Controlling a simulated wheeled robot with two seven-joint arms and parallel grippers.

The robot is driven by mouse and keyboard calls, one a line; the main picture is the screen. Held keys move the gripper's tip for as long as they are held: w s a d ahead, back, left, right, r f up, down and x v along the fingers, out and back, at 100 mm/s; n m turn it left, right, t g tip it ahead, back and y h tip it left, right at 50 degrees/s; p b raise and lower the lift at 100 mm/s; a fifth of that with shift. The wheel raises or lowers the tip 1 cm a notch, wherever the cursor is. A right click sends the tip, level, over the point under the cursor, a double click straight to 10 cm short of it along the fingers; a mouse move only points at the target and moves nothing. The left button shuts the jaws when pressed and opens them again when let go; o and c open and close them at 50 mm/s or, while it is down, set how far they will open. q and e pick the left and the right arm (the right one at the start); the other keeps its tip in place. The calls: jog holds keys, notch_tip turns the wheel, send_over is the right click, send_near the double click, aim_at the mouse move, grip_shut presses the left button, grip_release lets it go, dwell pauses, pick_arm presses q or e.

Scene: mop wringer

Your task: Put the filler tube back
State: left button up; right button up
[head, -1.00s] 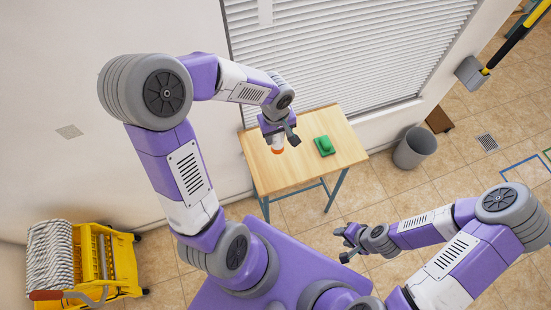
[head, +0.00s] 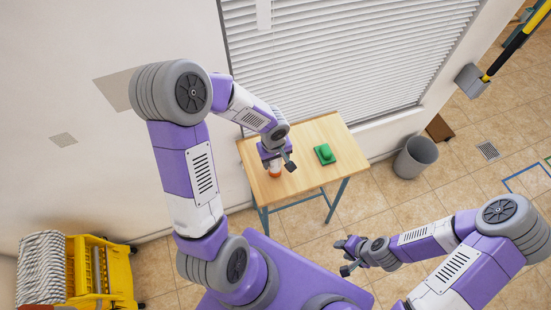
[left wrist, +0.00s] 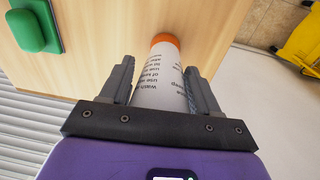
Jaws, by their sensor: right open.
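The filler tube (left wrist: 163,75) is white with printed text and an orange end (left wrist: 165,40). In the left wrist view it lies between the two fingers of my left gripper (left wrist: 160,85), which is shut on it. In the head view, my left gripper (head: 273,158) is over the left part of the wooden table (head: 310,175), and the tube's orange end (head: 275,175) points down toward the tabletop. I cannot tell whether it touches the table. My right gripper (head: 350,256) is open and empty, well to the right of the table's front.
A green object (head: 324,154) lies on the table, right of the tube. A grey bin (head: 415,158) stands right of the table. A yellow mop wringer (head: 105,270) with a mop (head: 41,268) is at lower left. Blinds hang behind the table.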

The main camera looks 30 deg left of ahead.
pick_arm(q)
jog(key=shift+o, duration=1.3)
jog(key=shift+r, duration=0.15)
jog(key=r+p, duration=0.1)
jog(key=r, duration=0.3)
jog(key=r+p, duration=0.1)
jog(key=r, duration=0.3)
jog(key=r+p, duration=0.1)
jog(key=r, duration=0.2)
jog(key=shift+s+r, duration=0.4)
